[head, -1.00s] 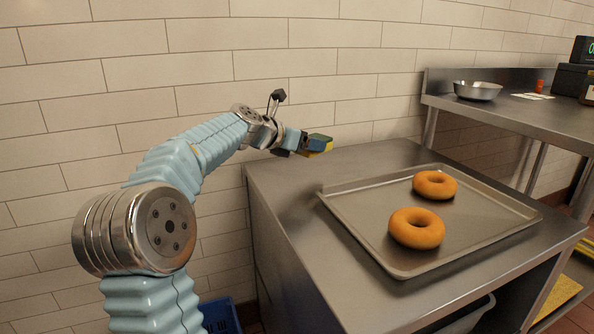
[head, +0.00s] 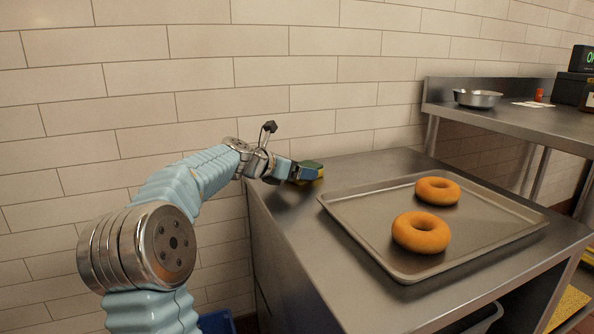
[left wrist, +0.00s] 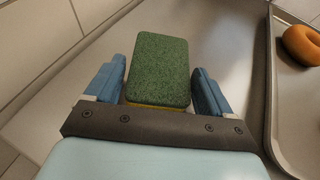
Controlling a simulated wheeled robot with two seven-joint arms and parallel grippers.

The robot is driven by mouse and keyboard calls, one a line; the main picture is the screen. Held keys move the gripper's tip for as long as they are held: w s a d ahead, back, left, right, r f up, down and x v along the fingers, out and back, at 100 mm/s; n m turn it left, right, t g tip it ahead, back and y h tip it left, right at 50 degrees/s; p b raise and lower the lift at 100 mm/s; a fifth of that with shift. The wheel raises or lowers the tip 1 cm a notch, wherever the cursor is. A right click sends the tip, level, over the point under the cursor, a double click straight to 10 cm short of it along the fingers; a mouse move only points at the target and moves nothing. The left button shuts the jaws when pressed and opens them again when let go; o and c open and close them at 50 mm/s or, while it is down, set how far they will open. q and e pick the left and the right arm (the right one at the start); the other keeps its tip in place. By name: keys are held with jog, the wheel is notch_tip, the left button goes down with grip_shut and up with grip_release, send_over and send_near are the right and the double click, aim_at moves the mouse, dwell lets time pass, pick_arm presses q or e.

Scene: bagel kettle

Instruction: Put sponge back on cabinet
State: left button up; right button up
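The sponge (head: 309,172), green on top and yellow below, is at the back left of the steel cabinet top (head: 290,225). My left gripper (head: 303,174) has its blue fingers on both sides of it. My right gripper is not in view.
A metal tray (head: 372,237) with two orange-brown bagels (head: 421,232) lies to the right on the same top. A tiled wall (head: 200,60) stands behind. A second steel table (head: 510,118) with a metal bowl (head: 477,99) is at the right. The top left of the tray is clear.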

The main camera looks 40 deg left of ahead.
pick_arm(q)
jog(key=shift+o, duration=0.9)
jog(key=shift+s+r, duration=0.15)
jog(key=p+v, duration=0.1)
jog(key=v, duration=1)
jog(key=shift+s+r, duration=0.1)
jog(key=shift+s, duration=0.25)
